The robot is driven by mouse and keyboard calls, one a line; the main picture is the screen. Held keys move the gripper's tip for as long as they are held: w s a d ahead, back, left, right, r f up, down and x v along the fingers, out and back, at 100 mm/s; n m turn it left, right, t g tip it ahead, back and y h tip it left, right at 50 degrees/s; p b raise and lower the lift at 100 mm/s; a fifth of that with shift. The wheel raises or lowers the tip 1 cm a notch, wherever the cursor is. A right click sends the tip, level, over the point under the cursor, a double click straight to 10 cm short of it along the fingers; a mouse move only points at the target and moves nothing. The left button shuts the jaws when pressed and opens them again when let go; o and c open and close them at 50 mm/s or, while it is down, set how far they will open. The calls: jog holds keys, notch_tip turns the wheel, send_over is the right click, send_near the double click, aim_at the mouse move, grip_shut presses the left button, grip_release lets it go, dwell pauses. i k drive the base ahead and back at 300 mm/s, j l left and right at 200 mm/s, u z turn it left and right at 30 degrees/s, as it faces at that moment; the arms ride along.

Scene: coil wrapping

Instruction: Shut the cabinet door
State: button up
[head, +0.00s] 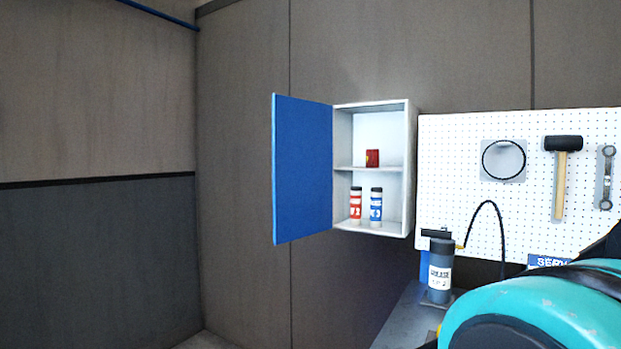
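The wall cabinet (410,170) is a white box with one shelf, mounted on the wall near the middle of the head view. Its blue door (302,170) is hinged on the cabinet's left side and stands wide open, swung out to the left. A small red item (372,158) sits on the shelf. A red-and-white bottle (355,206) and a blue-and-white bottle (376,205) stand upright on the cabinet floor. My gripper is not in view.
A white pegboard (460,145) right of the cabinet holds a mallet (561,180), a wrench (606,178) and a round gauge or ring (503,160). Below are a grease canister (440,275) and a grey bench top (400,325). A large teal-and-black rounded part fills the lower right corner. Space left of the door is clear.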

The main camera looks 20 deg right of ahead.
aim_at(301, 129)
jog(key=k+z, duration=0.2)
jog(key=z, duration=1.15)
jog(key=i+j+z, duration=0.1)
jog(key=j+z, duration=0.3)
jog(key=j, duration=0.5)
jog(key=j+z, duration=0.4)
jog(key=j, duration=0.45)
jog(key=k+j, duration=0.1)
jog(key=j, duration=1.65)
jog(key=k+j, duration=0.15)
jog(key=j, duration=0.7)
